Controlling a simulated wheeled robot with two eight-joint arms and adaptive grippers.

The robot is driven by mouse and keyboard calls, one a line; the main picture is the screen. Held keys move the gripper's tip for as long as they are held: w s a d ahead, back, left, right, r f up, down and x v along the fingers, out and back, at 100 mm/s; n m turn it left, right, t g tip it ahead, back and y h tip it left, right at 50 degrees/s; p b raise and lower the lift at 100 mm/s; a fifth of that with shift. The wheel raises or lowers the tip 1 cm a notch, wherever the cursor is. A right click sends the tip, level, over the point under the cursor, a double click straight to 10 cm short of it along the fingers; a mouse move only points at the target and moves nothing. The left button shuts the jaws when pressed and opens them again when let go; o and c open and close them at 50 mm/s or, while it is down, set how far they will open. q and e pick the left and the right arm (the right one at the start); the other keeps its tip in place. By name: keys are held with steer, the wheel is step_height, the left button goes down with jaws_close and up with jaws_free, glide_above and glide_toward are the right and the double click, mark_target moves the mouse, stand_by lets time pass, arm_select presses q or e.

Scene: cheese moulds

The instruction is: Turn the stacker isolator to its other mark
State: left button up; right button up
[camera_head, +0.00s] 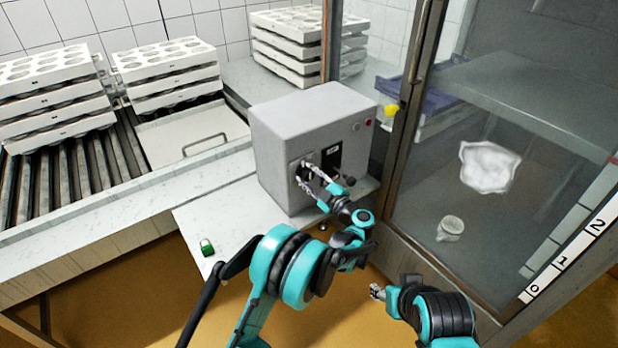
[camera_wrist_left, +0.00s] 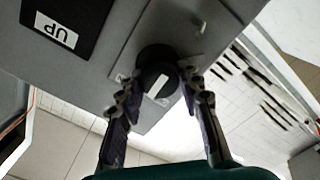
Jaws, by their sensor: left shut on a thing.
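The stacker isolator is a round black knob with a white bar (camera_wrist_left: 160,80), on a grey plate on the front of the grey control box (camera_head: 315,125). My left gripper (camera_head: 306,172) is at the box's front face and hides most of the knob in the head view. In the left wrist view, its two fingers (camera_wrist_left: 158,98) stand on either side of the knob and are shut on it. The white bar lies tilted. Plate marks beside the knob are too small to read. My right gripper (camera_head: 378,292) hangs low, away from the box; its jaw opening is unclear.
A green padlock (camera_head: 207,247) lies on the pale worktop left of the box. A black display (camera_wrist_left: 62,25) with a white label is beside the isolator plate. Stacked white moulds (camera_head: 165,75) stand on rollers at left. A glass door (camera_head: 480,150) closes off the right side.

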arm_select(q)
steer(key=n, duration=0.4)
steer(key=shift+w+a+r+n+b, duration=0.1)
steer(key=shift+w+a+n+b, duration=0.05)
steer(key=shift+n+b, duration=0.2)
steer(key=shift+n, duration=1.85)
steer(key=o, duration=1.1)
steer(key=shift+o, duration=0.3)
steer(key=shift+w+a+f, duration=0.1)
steer(key=shift+f, duration=0.1)
